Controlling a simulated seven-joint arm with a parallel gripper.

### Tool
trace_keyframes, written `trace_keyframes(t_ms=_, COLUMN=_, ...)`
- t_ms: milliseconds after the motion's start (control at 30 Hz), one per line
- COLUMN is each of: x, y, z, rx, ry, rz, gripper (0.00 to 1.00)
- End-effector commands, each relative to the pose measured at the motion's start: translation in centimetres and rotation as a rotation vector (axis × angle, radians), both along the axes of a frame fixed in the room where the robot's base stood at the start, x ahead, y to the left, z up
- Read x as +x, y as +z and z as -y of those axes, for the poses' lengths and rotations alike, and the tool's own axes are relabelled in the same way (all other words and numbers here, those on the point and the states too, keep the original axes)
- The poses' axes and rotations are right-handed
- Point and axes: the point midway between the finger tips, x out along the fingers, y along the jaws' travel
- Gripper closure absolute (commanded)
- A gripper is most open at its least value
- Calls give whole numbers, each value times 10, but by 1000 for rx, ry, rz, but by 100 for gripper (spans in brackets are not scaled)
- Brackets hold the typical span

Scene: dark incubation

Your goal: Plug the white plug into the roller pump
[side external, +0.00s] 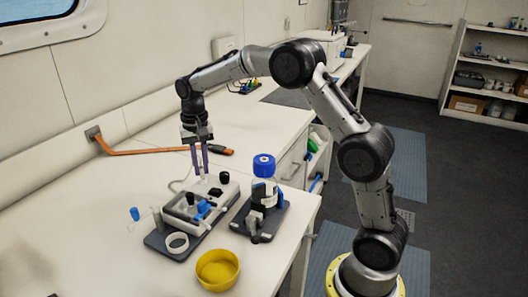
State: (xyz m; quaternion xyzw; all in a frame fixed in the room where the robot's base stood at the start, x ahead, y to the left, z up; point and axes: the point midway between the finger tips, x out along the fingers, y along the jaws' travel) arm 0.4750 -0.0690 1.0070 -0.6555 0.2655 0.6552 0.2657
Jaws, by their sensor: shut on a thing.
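My gripper (201,176) points straight down over the back of a pale box-shaped device (180,208), which appears to be the roller pump. The device has black knobs and blue parts on top and sits on a dark base. My gripper's fingers are shut on a small pale thing, apparently the white plug, which is mostly hidden between the fingertips. A thin white cable (178,184) loops just left of the fingers. The tips are at or just above the device's top; I cannot tell whether the plug touches it, and no socket can be made out.
A blue-capped bottle (264,166) stands on a dark stand to the right. A yellow bowl (217,270) is in front, a white ring (176,243) and small blue-topped pieces at left. The bench's near left is clear.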

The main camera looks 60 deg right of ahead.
Motion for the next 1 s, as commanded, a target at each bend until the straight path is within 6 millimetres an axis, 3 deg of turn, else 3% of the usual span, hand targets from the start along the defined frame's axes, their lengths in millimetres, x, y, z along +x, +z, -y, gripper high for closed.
trace_keyframes(t_ms=800, x=0, y=-9, z=0, rx=0, ry=0, rz=-1, gripper=100)
trace_keyframes(t_ms=833, x=0, y=-9, z=0, rx=0, ry=0, rz=-1, gripper=80)
trace_keyframes(t_ms=1000, x=0, y=-9, z=0, rx=0, ry=0, rz=-1, gripper=49)
